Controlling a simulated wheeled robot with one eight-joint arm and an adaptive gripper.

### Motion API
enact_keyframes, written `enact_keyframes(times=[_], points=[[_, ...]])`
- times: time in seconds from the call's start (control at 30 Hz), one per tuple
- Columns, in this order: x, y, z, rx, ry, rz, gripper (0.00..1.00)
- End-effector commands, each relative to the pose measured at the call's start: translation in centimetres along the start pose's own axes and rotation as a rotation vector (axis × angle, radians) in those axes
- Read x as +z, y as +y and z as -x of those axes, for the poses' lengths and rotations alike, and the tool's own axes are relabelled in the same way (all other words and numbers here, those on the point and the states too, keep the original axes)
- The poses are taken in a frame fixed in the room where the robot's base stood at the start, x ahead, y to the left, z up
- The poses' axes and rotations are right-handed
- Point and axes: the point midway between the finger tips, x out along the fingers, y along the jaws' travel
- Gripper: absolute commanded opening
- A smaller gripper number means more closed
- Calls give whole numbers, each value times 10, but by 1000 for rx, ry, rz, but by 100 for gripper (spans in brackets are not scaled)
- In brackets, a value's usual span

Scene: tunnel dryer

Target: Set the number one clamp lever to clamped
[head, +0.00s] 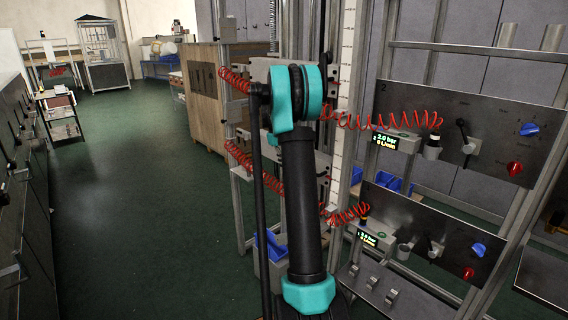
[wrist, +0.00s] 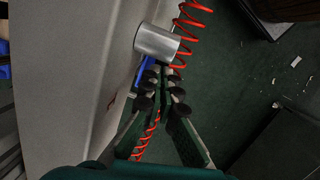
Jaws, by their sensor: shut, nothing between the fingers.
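In the head view, two steel panels stand at the right. The upper one is marked 2; the lower panel (head: 430,225) has a display (head: 368,238) marked 1. On the lower panel a small lever (head: 435,248) sits left of a blue knob (head: 478,249) and a red knob (head: 468,272). Which way the lever is set is too small to tell. My gripper (wrist: 162,84) shows in the wrist view, shut and empty, close to a metal cylinder (wrist: 157,42) and a pale grey surface. No lever is clear there. My arm hides the gripper in the head view.
Red coiled hoses (head: 385,122) stretch across to both panels; one also passes by my fingers in the wrist view (wrist: 190,20). The upper panel carries its own lever (head: 466,140) and knobs. A metal frame and blue bins (head: 385,182) stand behind. Green floor is clear at left.

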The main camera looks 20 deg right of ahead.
Motion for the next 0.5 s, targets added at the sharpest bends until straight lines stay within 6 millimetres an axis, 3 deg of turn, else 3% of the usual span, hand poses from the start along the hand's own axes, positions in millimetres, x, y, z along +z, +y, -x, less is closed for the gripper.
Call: enact_keyframes(times=[0.5], points=[[1,-1,-7,0,2,0,0]])
